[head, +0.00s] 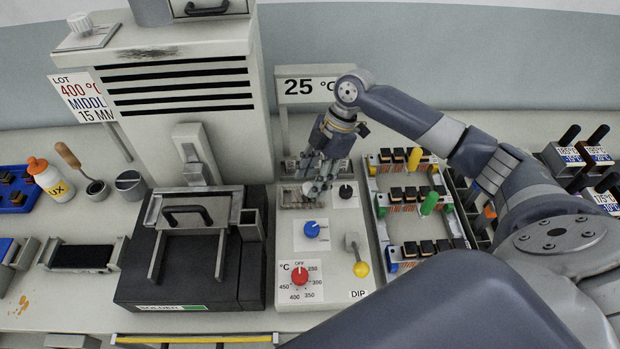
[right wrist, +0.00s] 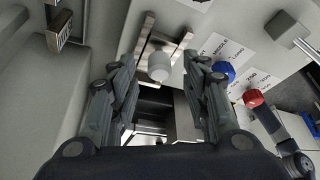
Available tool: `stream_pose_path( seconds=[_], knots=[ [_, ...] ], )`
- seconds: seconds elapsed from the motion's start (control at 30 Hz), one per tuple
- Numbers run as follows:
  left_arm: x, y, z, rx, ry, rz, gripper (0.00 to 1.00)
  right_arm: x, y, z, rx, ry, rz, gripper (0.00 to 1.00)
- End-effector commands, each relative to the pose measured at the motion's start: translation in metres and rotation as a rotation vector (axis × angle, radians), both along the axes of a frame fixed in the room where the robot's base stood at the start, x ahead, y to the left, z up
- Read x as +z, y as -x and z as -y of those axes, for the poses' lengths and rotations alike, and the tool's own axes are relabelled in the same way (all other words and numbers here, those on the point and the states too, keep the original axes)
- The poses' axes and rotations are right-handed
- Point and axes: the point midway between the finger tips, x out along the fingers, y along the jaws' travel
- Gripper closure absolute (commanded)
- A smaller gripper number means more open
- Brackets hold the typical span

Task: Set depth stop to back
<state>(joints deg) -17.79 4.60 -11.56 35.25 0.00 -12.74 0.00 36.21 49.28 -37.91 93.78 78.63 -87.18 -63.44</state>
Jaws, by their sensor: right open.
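The likely depth stop is a pale round knob (right wrist: 159,67) on a notched metal bracket (right wrist: 150,42) in the right wrist view. In the head view, the metal slot plate (head: 290,197) sits at the upper left of the light grey control panel (head: 330,278), partly hidden by my gripper. My right gripper (head: 318,186) points down over that plate. In the right wrist view its open fingers (right wrist: 158,62) stand on both sides of the knob, with gaps showing. Contact cannot be told. My left gripper is not in view.
The panel also has a blue knob (head: 312,229), a black knob (head: 346,191), a red temperature dial (head: 299,275) and a yellow-tipped lever (head: 361,268). The dark solder pot (head: 175,265) stands left. A sign (head: 84,97) reads 400 °C, "MIDDL", 15 MM.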

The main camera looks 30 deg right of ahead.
Motion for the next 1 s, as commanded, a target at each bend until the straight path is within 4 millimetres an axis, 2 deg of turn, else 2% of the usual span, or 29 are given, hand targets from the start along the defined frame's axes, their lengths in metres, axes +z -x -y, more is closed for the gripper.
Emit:
stream_pose_path(
  seconds=[0.1,0.2,0.33,0.5,0.7,0.87,1.0],
  knots=[
    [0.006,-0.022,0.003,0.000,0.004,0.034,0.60,-0.012,0.000,-0.005,-0.001,0.000,-0.001,0.57],
    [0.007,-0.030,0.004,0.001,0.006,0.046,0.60,-0.018,0.000,-0.007,-0.001,0.000,-0.001,0.57],
    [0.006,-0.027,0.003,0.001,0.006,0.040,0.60,-0.020,0.000,-0.008,-0.001,0.000,0.000,0.57],
    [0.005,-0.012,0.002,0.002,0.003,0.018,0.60,-0.020,0.000,-0.008,0.000,0.000,0.001,0.57],
    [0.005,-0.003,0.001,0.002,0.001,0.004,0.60,-0.020,0.000,-0.008,0.000,0.000,0.001,1.00],
    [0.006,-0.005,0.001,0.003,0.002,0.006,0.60,-0.019,0.001,-0.007,-0.001,0.001,0.000,1.00],
    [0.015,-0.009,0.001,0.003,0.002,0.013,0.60,-0.017,0.006,0.005,-0.004,0.002,-0.001,1.00]
  ],
)
